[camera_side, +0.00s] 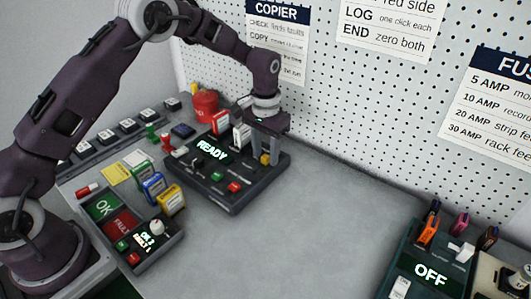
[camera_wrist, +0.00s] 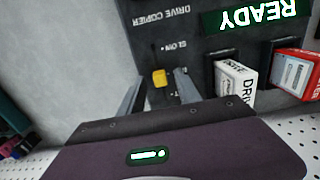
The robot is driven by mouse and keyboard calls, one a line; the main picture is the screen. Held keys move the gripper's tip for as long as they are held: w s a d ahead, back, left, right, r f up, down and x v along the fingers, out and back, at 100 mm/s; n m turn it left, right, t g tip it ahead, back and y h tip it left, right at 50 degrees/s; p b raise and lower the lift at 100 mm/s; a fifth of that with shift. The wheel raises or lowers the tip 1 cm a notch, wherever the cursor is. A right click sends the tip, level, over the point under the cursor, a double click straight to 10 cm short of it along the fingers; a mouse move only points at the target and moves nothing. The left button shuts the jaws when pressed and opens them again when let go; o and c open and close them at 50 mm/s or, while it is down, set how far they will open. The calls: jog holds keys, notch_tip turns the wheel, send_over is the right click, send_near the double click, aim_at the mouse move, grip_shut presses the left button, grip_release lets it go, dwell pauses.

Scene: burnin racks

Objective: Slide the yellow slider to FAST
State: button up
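The yellow slider (camera_wrist: 159,78) is a small knob on the dark drive copier panel (camera_wrist: 195,20). In the wrist view it lies between the two fingertips, with visible gaps to both. In the side view the yellow slider (camera_side: 265,159) shows at the panel's right end, under my gripper (camera_side: 265,152). My gripper (camera_wrist: 158,80) points down, open and around the slider.
A white drive (camera_wrist: 233,78) and a red-and-white drive (camera_wrist: 295,70) stand in the panel close to the right finger. A READY display (camera_side: 212,150) is lit. A pegboard wall (camera_side: 350,110) rises behind. The grey bench (camera_side: 310,220) right of the panel is clear.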

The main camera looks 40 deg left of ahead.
jog(key=shift+f, duration=0.35)
grip_shut()
jog(key=shift+r, duration=0.1)
dwell(1.1)
